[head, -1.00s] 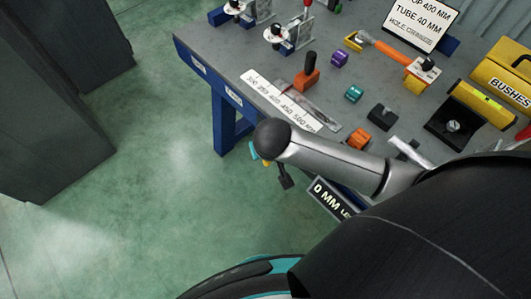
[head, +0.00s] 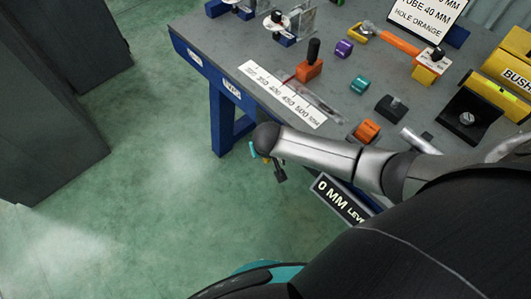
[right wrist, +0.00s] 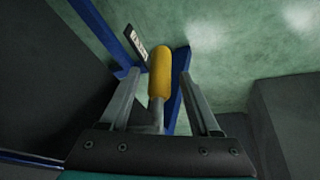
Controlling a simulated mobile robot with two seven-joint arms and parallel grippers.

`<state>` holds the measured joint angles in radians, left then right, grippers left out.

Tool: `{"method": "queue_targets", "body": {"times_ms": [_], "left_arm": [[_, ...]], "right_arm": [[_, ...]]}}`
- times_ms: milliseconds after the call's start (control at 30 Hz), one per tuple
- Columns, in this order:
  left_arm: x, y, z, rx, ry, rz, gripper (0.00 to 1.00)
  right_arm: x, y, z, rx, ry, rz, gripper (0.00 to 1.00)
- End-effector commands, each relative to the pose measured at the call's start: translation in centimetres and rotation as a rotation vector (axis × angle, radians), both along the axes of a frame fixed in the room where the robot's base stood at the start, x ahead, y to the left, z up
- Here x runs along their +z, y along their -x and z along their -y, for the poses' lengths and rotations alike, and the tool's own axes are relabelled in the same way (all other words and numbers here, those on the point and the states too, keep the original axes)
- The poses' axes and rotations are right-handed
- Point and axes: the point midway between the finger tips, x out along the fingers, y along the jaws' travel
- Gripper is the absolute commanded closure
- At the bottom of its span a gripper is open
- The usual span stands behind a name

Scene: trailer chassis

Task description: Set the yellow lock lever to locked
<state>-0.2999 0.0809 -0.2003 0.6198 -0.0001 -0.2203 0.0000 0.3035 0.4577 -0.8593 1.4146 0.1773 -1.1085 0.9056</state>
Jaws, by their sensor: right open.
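The yellow lock lever (right wrist: 160,72) shows in the right wrist view as a rounded yellow handle on a grey stem. My right gripper (right wrist: 159,80) is open, with one finger on each side of the lever. I cannot tell whether either finger touches it. In the head view my right arm reaches in from the right, past the table's front edge; its gripper (head: 279,172) is small and mostly hidden behind the arm. The lever cannot be made out clearly there. My left gripper is not in view.
The grey workbench (head: 205,45) with blue legs holds a ruler strip (head: 282,95), an orange block with a black knob (head: 309,68), small coloured bushes and a yellow bushes box (head: 508,68). A "0 MM" sign (head: 340,199) sits below the arm. Dark cabinets (head: 50,100) stand at left; green floor between is clear.

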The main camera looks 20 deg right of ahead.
Motion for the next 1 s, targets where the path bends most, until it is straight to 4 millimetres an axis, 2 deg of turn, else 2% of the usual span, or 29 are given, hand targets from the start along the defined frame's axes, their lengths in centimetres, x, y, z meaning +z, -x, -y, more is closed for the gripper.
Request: {"method": "queue_targets", "body": {"times_ms": [100, 400, 900, 1000], "left_arm": [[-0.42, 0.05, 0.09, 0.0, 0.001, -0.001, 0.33], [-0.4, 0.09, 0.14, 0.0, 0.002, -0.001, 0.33], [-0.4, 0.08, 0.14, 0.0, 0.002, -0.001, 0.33], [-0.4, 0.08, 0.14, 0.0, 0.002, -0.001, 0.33]], "right_arm": [[-0.64, -0.28, 0.05, 0.001, 0.0, 0.001, 0.37], [-0.7, -0.35, 0.09, 0.001, 0.0, 0.001, 0.37], [-0.7, -0.3, 0.1, 0.0, 0.0, 0.001, 0.92], [-0.7, -0.3, 0.1, 0.0, 0.0, 0.001, 1.0]]}}
